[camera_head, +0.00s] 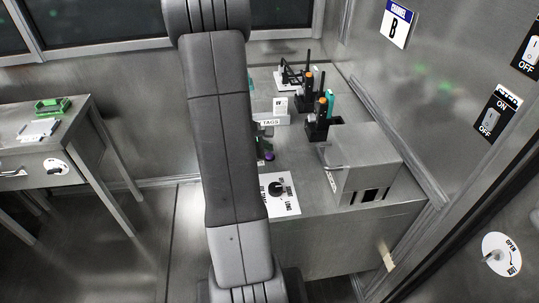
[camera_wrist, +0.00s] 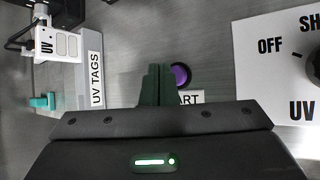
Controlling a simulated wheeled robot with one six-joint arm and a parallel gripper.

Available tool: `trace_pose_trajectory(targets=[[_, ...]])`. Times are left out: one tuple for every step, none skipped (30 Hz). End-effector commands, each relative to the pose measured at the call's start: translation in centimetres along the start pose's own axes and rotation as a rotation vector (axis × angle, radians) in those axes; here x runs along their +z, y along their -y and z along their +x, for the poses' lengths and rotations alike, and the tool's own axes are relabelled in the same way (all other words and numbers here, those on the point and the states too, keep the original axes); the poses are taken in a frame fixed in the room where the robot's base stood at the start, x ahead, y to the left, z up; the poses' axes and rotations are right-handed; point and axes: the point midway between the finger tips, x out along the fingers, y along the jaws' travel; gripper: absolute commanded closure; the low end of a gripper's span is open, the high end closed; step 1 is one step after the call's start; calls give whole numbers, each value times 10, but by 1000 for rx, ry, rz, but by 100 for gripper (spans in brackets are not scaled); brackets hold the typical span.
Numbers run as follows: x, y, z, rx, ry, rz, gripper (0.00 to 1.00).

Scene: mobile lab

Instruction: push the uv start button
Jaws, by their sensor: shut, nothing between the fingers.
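The button also shows in the head view (camera_head: 269,156), just right of my arm. My gripper (camera_wrist: 156,72) is shut and empty, its dark green fingers together. In the wrist view the fingertips appear just left of the button and overlap its left edge. I cannot tell whether they touch it or how high above the bench they are. In the head view my arm hides most of the gripper.
A white panel with a black knob (camera_head: 276,189) lies nearer on the bench. A "UV TAGS" holder (camera_wrist: 97,78) stands left in the wrist view. A grey metal box (camera_head: 365,160) and black racks (camera_head: 318,128) stand to the right. A side table (camera_head: 45,150) is at left.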

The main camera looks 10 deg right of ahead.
Motion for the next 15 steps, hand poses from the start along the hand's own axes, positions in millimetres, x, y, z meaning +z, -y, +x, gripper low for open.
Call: trace_pose_trajectory(targets=[[0, 0, 0, 0, 0, 0, 100], [0, 0, 0, 0, 0, 0, 100], [0, 0, 0, 0, 0, 0, 100], [0, 0, 0, 0, 0, 0, 100], [0, 0, 0, 0, 0, 0, 100], [0, 0, 0, 0, 0, 0, 100], [0, 0, 0, 0, 0, 0, 100], [0, 0, 0, 0, 0, 0, 100], [0, 0, 0, 0, 0, 0, 100], [-1, 0, 1, 0, 0, 0, 100], [-1, 1, 1, 0, 0, 0, 100], [-2, 1, 2, 0, 0, 0, 100], [-2, 2, 3, 0, 0, 1, 100], [-2, 2, 3, 0, 0, 1, 100], [-3, 3, 4, 0, 0, 1, 100]])
